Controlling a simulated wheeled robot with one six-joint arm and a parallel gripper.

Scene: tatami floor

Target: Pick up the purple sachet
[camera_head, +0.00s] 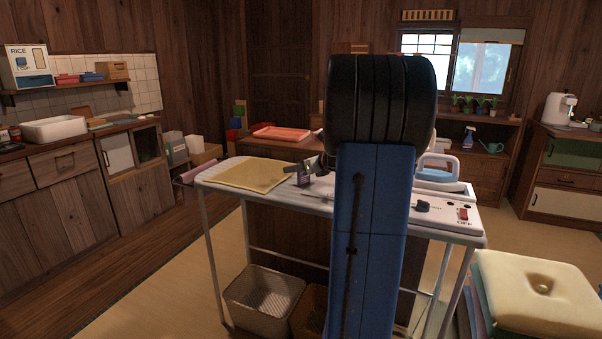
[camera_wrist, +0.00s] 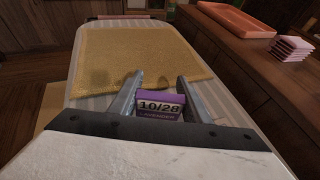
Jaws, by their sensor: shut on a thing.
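The purple sachet (camera_wrist: 160,104) sits between the two fingers of my gripper (camera_wrist: 157,88) in the wrist view. It has a pale label reading 10/28. The gripper is shut on it. In the head view the gripper (camera_head: 303,172) is over the white table, with the sachet (camera_head: 306,183) a small pale and purple patch at its tip. My own arm hides much of the table's middle. I cannot tell whether the sachet touches the tabletop.
A yellow mat (camera_head: 252,174) lies on the left of the white table (camera_head: 250,197); it shows ahead in the wrist view. A white device with a red switch (camera_head: 463,214) is on the right end. An orange tray (camera_head: 282,133) is on the wooden counter behind. Stacked cushions (camera_head: 540,295) stand front right.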

